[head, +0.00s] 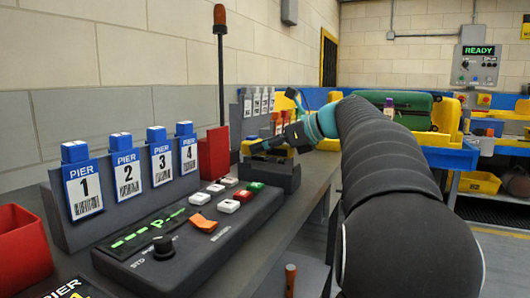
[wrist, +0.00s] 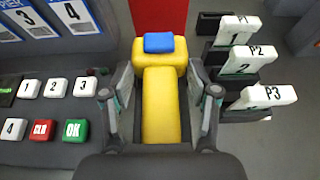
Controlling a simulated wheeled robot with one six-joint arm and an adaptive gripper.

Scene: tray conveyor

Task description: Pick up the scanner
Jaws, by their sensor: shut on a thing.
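The scanner (wrist: 160,104) is yellow with a blue patch on its head, and it fills the middle of the wrist view. My gripper (wrist: 160,95) is shut on it, with one finger on each side of the yellow handle. In the head view my gripper (head: 292,136) is at the far end of the console, over a dark stand (head: 270,176). Only a little yellow of the scanner shows there, partly hidden by the gripper. I cannot tell whether the scanner still touches the stand.
A keypad console (head: 185,225) with white, green, red and orange keys lies nearer. PIER signs (head: 122,175) stand behind it. A red block (head: 213,153) and a beacon pole stand close by. White P1–P3 tags (wrist: 268,96) stand right of the scanner. A green suitcase (head: 400,105) sits in a yellow tray.

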